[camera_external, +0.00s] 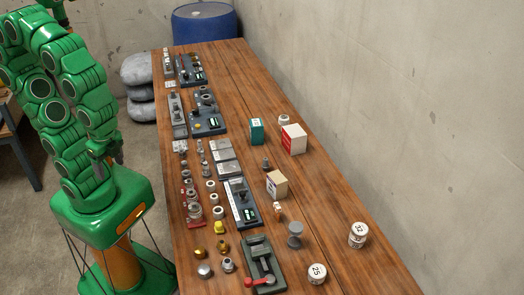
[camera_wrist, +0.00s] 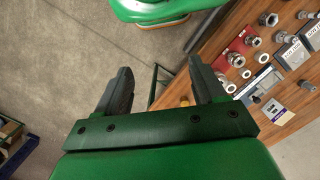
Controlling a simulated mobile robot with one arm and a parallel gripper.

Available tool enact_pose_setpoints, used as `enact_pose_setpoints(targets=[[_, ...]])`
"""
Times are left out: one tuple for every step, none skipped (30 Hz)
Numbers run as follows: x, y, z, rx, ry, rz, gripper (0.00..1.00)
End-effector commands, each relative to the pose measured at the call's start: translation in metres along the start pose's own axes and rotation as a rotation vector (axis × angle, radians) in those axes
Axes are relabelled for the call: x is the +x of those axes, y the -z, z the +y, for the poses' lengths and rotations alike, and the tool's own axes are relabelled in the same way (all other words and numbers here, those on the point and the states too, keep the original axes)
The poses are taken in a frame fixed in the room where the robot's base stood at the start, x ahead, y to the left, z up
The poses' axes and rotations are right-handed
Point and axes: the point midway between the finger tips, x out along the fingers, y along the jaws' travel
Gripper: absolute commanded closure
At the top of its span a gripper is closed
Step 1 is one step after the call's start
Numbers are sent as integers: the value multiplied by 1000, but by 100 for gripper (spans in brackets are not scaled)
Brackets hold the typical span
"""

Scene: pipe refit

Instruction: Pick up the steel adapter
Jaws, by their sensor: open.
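Several small steel fittings stand in rows on the left side of the wooden bench (camera_external: 330,222) in the external view. Among them are a steel ring-like fitting (camera_external: 218,212) and a steel piece (camera_external: 227,265) near the front. I cannot tell which one is the steel adapter. In the wrist view, steel fittings (camera_wrist: 235,59) show at the upper right, some on red bases. My gripper (camera_wrist: 162,88) is open and empty, its two dark fingers wide apart over the floor, left of the bench and apart from all fittings.
A green-grey vise (camera_external: 262,268) is at the bench front. A cardboard box (camera_external: 277,184), a red-white box (camera_external: 293,139), a teal box (camera_external: 257,131) and white round cans (camera_external: 317,273) stand further right. A concrete wall (camera_external: 420,90) runs along the right; a blue barrel (camera_external: 204,25) is behind.

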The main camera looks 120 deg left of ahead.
Motion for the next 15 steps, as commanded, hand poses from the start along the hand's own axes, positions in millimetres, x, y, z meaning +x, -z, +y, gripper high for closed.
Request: enact_pose_setpoints(targets=[[0, 0, 0, 0, 0, 0, 31], [0, 0, 0, 0, 0, 0, 31], [0, 0, 0, 1, 1, -1, 31], [0, 1, -1, 2, 3, -2, 31], [0, 2, -1, 4, 6, -5, 31], [0, 4, -3, 7, 12, -9, 31], [0, 7, -4, 11, 18, -13, 31], [0, 9, -6, 15, 25, -18, 31], [0, 14, -9, 22, 37, -24, 31], [0, 17, -11, 28, 47, -30, 31], [-1, 22, -13, 35, 59, -36, 31], [-1, 28, -17, 45, 74, -45, 31], [-1, 32, -19, 52, 87, -52, 31], [-1, 37, -22, 61, 99, -59, 31], [-2, 43, -25, 74, 115, -67, 31]])
